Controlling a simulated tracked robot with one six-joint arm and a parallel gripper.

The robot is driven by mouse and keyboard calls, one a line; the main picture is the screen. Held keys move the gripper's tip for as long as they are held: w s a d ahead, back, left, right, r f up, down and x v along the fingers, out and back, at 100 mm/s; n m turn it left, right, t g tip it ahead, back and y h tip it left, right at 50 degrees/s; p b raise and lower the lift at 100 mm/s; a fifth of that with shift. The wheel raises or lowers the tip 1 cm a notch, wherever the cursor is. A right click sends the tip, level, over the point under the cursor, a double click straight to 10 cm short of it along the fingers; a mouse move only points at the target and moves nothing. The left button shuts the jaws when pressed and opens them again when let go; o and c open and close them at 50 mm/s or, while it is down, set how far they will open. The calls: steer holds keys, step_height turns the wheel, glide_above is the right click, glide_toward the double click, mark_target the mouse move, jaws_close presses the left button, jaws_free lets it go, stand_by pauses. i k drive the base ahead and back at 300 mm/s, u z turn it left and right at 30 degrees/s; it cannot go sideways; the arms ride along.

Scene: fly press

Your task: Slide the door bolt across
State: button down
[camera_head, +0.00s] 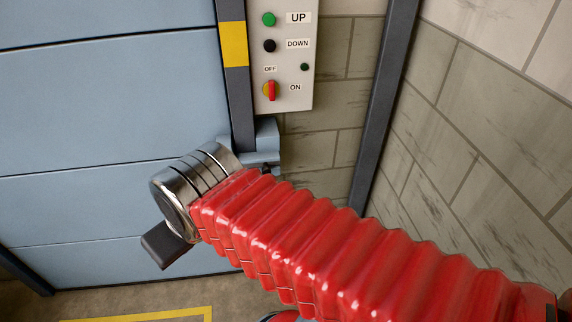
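A blue-grey fitting (268,134) sits low on the dark door frame, just below the control box. A rounded bar on it looks like the door bolt (266,157). My arm's red sleeve and metal wrist cover its lower and left parts, so I cannot tell how far across the bolt lies. The light blue panelled door (100,110) fills the left. My gripper (167,246) shows as a dark block beyond the metal wrist, left of and below the fitting, in front of the door. Its fingertips cannot be made out.
A control box (297,68) with UP and DOWN buttons and a red OFF/ON switch (271,90) hangs above the fitting. A dark post (382,105) and block wall (480,130) stand at right. A yellow floor line (140,317) shows at bottom left.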

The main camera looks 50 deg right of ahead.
mark_target(266, 169)
steer(key=z, duration=0.8)
steer(key=i, duration=1)
steer(key=z, duration=0.05)
